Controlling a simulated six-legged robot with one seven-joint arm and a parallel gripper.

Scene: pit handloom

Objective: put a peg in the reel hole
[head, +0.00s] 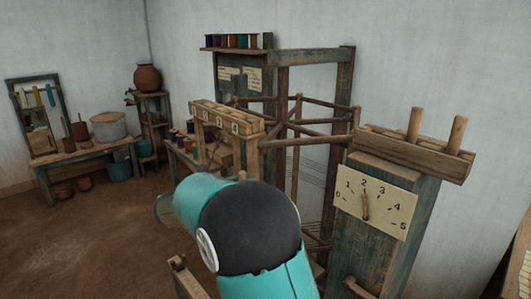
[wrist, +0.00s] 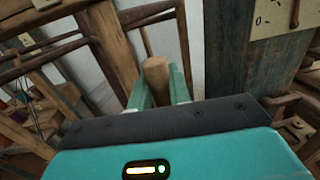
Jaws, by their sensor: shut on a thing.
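My gripper (wrist: 158,84) shows in the wrist view, its teal fingers shut on a round wooden peg (wrist: 155,72). The peg's end stands out between the fingers. In the head view my teal arm hides the gripper and the held peg. The reel (head: 292,131), a dark wooden frame with spoke-like arms, stands in the middle of the head view. I cannot make out its hole. Two more pegs, one on the left (head: 414,124) and one on the right (head: 457,134), stand upright in a wooden rack (head: 400,149) at the right.
A numbered dial plate (head: 383,213) with a pointer near 2 is on the post below the rack; part shows in the wrist view (wrist: 272,18). A numbered wooden block (head: 228,117) stands left of the reel. A bench (head: 78,153) is far left. Floor (head: 75,240) is open there.

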